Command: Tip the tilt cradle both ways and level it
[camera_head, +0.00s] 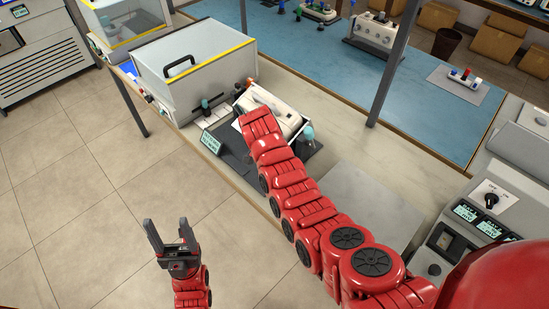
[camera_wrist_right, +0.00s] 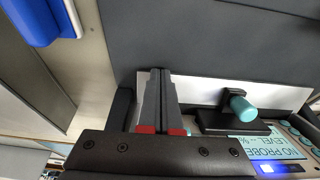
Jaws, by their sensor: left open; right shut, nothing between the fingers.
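The tilt cradle seems to be the off-white unit (camera_head: 285,119) on a dark base on the bench, partly hidden by my right arm. A teal knob (camera_head: 307,132) stands at its right side; a teal knob on a black mount (camera_wrist_right: 242,108) also shows in the right wrist view. I cannot tell the cradle's tilt. My right gripper is hidden behind its arm in the head view; in the right wrist view its fingers (camera_wrist_right: 161,72) are together and empty, left of the teal knob. My left gripper (camera_head: 167,222) is open and empty over the floor, away from the bench.
A grey post (camera_head: 390,70) rises behind. A panel with a dial (camera_head: 490,199) is at right. A display (camera_wrist_right: 270,148) reads "NO PROBE".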

